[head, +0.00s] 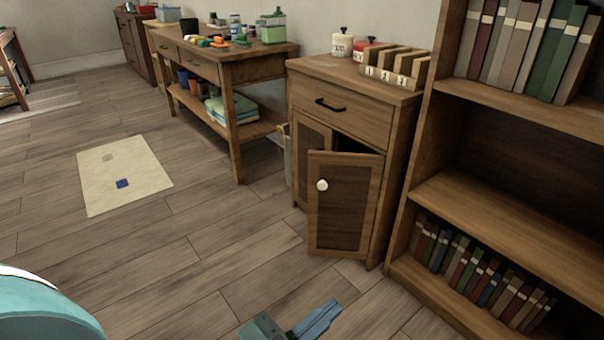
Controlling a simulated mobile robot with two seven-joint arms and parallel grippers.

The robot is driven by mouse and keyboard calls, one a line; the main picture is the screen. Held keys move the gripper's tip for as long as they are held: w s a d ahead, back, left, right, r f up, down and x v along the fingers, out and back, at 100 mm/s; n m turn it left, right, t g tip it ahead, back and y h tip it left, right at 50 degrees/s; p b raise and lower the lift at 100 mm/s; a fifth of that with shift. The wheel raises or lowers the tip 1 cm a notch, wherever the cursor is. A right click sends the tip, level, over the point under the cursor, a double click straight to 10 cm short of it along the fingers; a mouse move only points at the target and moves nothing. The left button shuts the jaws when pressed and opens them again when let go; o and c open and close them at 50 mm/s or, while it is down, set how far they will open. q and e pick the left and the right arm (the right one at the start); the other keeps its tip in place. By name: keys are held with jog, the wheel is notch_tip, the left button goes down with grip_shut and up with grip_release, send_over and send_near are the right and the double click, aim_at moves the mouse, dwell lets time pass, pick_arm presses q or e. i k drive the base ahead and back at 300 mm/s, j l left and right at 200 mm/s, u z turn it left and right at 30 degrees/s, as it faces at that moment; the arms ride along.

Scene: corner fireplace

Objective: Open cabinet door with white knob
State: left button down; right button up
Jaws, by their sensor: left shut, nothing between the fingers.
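The cabinet door (341,205) with the white knob (322,185) is the right door of a small wooden cabinet (350,104). It stands partly open, with its left, knob-side edge swung out from the front. A dark gap shows above it. The left door (311,139) is partly hidden behind it and looks shut. My left gripper (308,322) is at the bottom edge of the head view, partly cut off. It is shut and empty, below and in front of the open door and apart from the knob. My right gripper is not in view.
A bookshelf (409,225) with books stands close on the cabinet's right. A workbench (262,72) with jars and tools stands to its left. Wooden blocks (388,68) and canisters sit on the cabinet top. A paper sheet (120,177) lies on the floor. The floor before the door is clear.

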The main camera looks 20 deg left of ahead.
aim_at(344, 187)
jog(key=i+j, duration=0.15)
jog(key=j, duration=0.25)
jog(key=i+j+z, duration=0.1)
jog(key=j, duration=0.3)
jog(key=i+j, duration=0.2)
jog(key=j, duration=0.2)
jog(key=i+j+z, duration=0.1)
jog(key=j, duration=0.3)
jog(key=i+j, duration=0.15)
jog(key=j, duration=0.25)
jog(key=i+j, duration=0.25)
jog(key=i+j+z, duration=0.15)
jog(key=j, duration=0.3)
jog(key=i+l, duration=0.2)
jog(key=i, duration=0.05)
